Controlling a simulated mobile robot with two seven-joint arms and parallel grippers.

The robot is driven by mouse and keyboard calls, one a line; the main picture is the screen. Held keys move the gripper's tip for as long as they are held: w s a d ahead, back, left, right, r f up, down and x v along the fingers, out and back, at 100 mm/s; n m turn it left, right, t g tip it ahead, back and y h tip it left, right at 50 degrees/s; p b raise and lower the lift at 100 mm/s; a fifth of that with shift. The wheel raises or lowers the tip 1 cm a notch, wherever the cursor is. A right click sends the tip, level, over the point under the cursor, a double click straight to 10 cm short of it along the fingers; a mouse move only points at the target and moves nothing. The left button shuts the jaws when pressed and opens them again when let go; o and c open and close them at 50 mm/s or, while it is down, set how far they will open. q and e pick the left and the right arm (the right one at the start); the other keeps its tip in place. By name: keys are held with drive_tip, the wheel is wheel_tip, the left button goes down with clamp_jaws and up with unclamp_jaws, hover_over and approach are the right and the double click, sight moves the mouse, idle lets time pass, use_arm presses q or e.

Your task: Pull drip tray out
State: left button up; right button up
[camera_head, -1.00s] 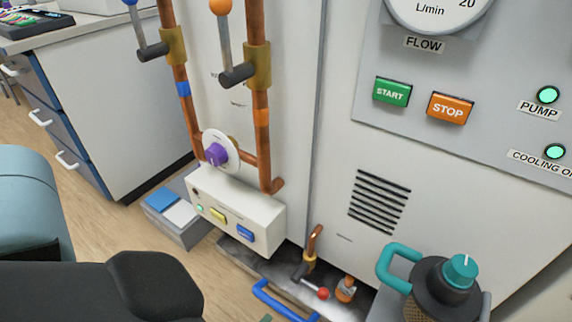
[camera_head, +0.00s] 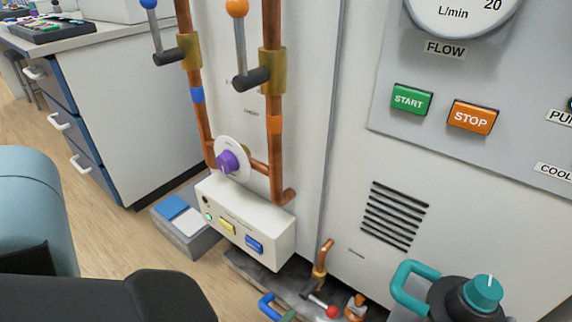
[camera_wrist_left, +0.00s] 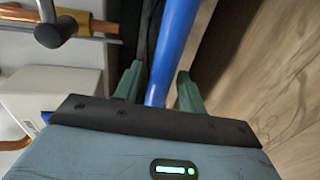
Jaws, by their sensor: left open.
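The drip tray (camera_head: 252,270) is a dark grey tray low at the foot of the white cabinet. Its blue handle (camera_head: 268,306) shows at the bottom edge of the head view, partly cut off. In the left wrist view the blue handle (camera_wrist_left: 174,45) runs between the two green fingers of my left gripper (camera_wrist_left: 160,78). The fingers are open, one on each side of the bar, with gaps visible. In the head view only a green fingertip shows beside the handle. My right gripper is not in view.
A copper tap with a red-knobbed lever (camera_head: 322,305) stands over the tray. A white control box (camera_head: 243,225) is above it. A teal-handled jug (camera_head: 450,300) stands at the right. A grey box (camera_head: 180,240) sits on the floor at the left.

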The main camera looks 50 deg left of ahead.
use_arm(q)
drive_tip(key=c, duration=0.8)
clamp_jaws()
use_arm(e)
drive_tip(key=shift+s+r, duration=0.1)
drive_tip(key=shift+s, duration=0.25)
use_arm(q)
drive_tip(key=shift+s, duration=0.15)
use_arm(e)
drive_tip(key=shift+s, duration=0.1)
